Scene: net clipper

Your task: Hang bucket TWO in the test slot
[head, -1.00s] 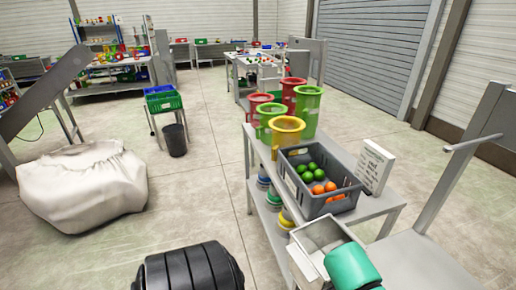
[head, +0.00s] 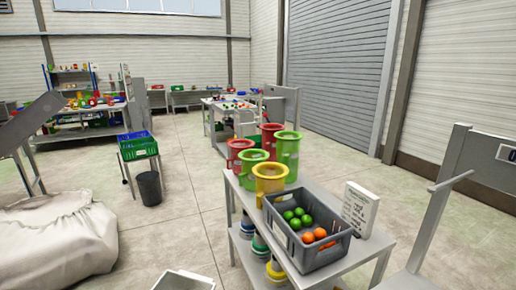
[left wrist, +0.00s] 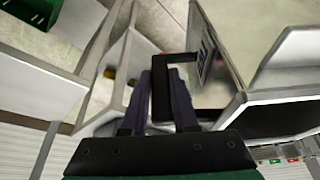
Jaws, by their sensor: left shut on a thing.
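In the left wrist view my left gripper (left wrist: 168,105) is shut on a dark bar (left wrist: 163,92) with a short arm bent to the right at its top. I cannot tell whether it belongs to a bucket; no bucket label is readable. In the head view two red buckets (head: 240,150), two green buckets (head: 286,150) and a yellow bucket (head: 270,183) stand on the grey table (head: 365,252). A grey post with a sideways peg (head: 452,182) and a partly cut-off label plate (head: 507,153) stands at the right. Neither gripper shows in the head view.
A grey crate (head: 325,255) of green and orange balls and a white sign (head: 359,208) are on the table. A pale sack (head: 55,245), a dark bin (head: 149,188) and a stand with a green crate (head: 138,147) are left. Floor between is clear.

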